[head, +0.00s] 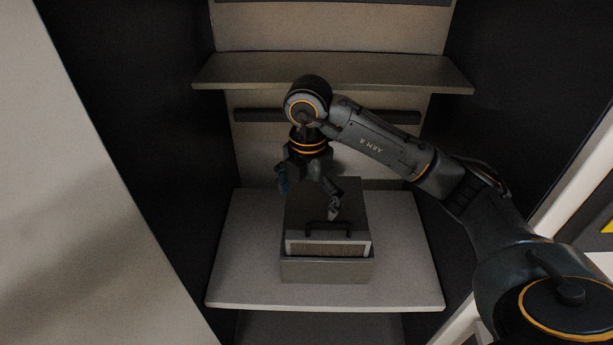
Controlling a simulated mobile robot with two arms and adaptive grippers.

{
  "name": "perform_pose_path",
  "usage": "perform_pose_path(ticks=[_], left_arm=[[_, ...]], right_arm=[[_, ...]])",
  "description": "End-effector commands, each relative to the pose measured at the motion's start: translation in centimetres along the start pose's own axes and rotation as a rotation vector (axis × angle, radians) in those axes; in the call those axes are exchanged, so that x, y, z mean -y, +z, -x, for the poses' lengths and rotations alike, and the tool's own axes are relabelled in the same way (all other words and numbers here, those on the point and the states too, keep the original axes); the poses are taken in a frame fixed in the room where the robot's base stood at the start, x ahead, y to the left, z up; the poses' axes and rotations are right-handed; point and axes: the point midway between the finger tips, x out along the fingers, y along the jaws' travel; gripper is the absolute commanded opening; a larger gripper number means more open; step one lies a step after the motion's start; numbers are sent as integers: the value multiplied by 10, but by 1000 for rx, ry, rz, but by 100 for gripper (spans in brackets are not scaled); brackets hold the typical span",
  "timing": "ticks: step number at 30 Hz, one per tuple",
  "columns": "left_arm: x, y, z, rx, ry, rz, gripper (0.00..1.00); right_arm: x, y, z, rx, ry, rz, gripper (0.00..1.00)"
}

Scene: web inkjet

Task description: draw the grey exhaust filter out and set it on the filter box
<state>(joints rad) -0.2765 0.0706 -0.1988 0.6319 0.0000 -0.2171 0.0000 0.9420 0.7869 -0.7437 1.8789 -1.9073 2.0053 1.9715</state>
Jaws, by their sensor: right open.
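A grey box (300,272) stands on a pale shelf board. In its front sits a panel with a light rim and a brown face, the filter (298,249), with a dark handle (328,229) along its top edge. My right gripper (308,199) is above the box, pointing down, with its fingers spread apart and nothing between them. One fingertip is near the handle; I cannot tell whether it touches. The gripper hides part of the box top. No separate filter box can be told apart from this grey box. My left gripper is not in view.
The pale shelf board (246,285) has bare room on both sides of the box. A higher shelf (420,76) crosses behind my right arm. Dark side walls (150,130) close the bay left and right. A dark horizontal bar (262,115) is on the back wall.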

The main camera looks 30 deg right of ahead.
Motion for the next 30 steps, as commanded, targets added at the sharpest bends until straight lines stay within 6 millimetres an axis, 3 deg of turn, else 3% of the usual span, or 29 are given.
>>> perform_pose_path(ticks=[4, 10, 14, 17, 24, 30], left_arm=[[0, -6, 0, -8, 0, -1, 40], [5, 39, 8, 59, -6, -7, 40], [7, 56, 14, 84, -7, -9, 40], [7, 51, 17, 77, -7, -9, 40], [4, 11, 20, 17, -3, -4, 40], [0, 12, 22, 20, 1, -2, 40]], right_arm=[[1, 1, -7, 5, -7, -4, 100], [2, 1, -37, 3, -9, -4, 100], [2, 1, -63, 2, -9, -5, 100], [2, 1, -83, 3, -9, -3, 100], [2, 0, -121, 2, -6, -2, 100], [1, 1, -135, 4, -3, -2, 100]])
